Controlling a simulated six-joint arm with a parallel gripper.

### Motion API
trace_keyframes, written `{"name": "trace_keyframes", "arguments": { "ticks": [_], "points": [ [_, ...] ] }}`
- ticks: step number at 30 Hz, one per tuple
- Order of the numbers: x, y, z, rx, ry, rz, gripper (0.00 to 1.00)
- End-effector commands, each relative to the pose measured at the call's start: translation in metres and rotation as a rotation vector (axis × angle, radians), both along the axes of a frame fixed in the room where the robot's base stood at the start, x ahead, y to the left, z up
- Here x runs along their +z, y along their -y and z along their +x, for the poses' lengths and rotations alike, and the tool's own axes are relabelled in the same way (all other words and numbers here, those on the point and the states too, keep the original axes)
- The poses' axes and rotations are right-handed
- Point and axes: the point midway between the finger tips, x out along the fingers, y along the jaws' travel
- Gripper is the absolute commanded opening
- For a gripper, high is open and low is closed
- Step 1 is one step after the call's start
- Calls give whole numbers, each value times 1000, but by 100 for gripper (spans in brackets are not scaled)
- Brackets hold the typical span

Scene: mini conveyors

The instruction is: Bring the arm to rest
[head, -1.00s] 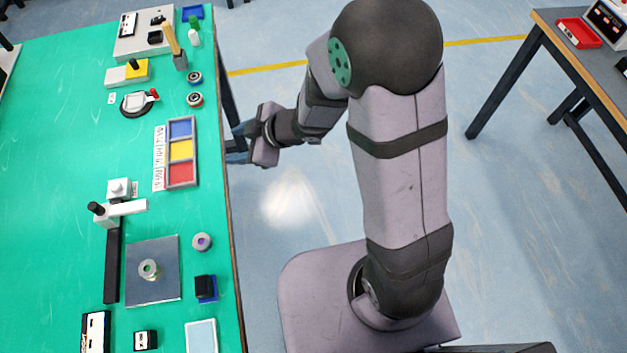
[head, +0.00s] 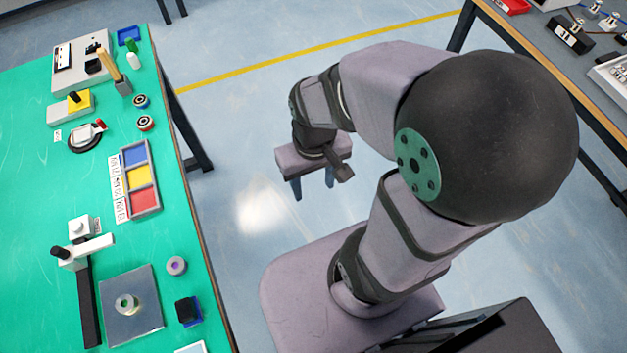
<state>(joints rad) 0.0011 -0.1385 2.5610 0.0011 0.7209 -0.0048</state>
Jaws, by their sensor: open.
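My gripper (head: 312,190) hangs over the open floor, right of the green table's edge. Its two blue-tipped fingers point down and stand apart, with nothing between them. My arm is folded, with its large dark elbow at the right of the picture and its forearm reaching left to the wrist. The gripper touches nothing that I can see.
The green table (head: 35,220) fills the left side. It carries a tray of blue, yellow and red compartments (head: 155,190), a grey plate (head: 145,325) with a ring on it, and bearings. Another table (head: 545,75) stands at the upper right. Floor lies between them.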

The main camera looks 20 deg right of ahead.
Motion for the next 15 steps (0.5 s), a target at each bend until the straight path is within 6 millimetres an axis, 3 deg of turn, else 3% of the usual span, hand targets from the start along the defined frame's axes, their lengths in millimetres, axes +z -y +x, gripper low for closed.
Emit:
{"name": "trace_keyframes", "arguments": {
  "ticks": [7, 15],
  "points": [
    [6, 0, 1, 1, 1, -1, 48],
    [45, 0, 1, 1, 2, -2, 48]
  ]
}}
